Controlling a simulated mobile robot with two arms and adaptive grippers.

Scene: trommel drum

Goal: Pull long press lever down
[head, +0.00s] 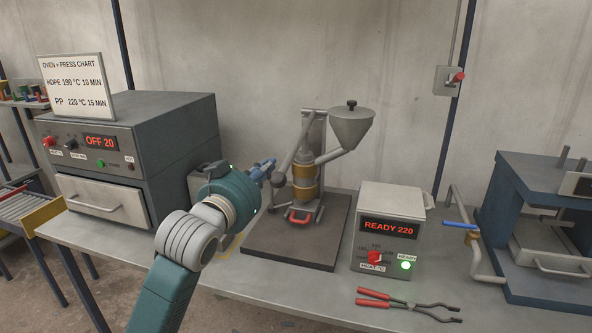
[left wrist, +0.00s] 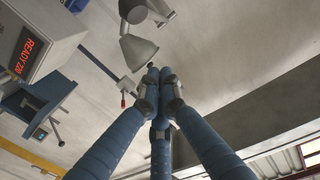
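The press (head: 305,180) stands on a dark base plate in the middle of the bench in the head view, with a grey hopper (head: 351,127) at its upper right. Its long grey lever (head: 297,143) slopes from the top of the press down to the left. My left gripper (head: 268,167) is at the lever's lower left end; whether it touches cannot be told. In the left wrist view its blue fingers (left wrist: 160,88) come together at the tips, with nothing seen between them. The hopper (left wrist: 138,51) shows beyond them. My right gripper is out of view.
A control box reading READY 220 (head: 389,227) stands right of the press, with red-handled pliers (head: 408,303) in front. An oven (head: 130,150) is at the left. A blue frame press (head: 535,235) with a blue-handled lever (head: 460,225) is at the right.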

